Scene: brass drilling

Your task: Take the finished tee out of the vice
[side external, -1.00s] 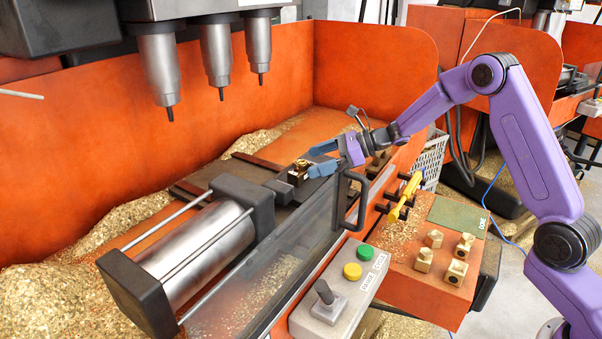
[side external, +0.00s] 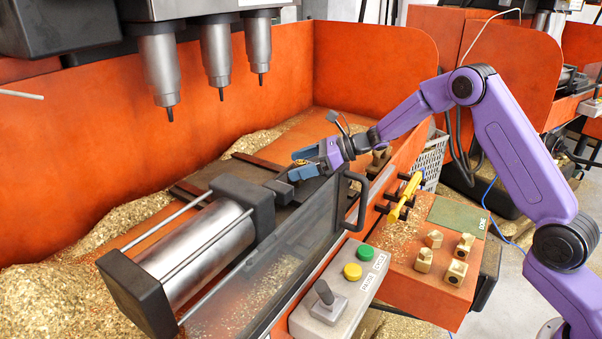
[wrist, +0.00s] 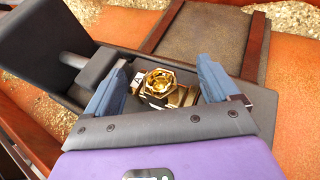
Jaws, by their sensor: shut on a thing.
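The brass tee (wrist: 163,82) sits in the vice, with its hexagonal open end facing the wrist camera. My gripper (wrist: 160,70) is shut on it, one blue finger on each side. In the side view my gripper (side external: 297,163) reaches over the guard to the vice's far end, and its fingers hide most of the tee. The vice (side external: 245,205) has a dark jaw block and a steel cylinder. In the wrist view a dark vice block (wrist: 55,45) and its rod lie left of the tee. Whether the tee still touches the vice jaws cannot be told.
Three drill spindles (side external: 220,55) hang above and left of the vice. A clear guard with a black handle (side external: 350,200) stands close below my arm. Several brass pieces (side external: 456,272) stand on the orange side shelf beside a yellow tool (side external: 405,198). Brass chips cover the bed.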

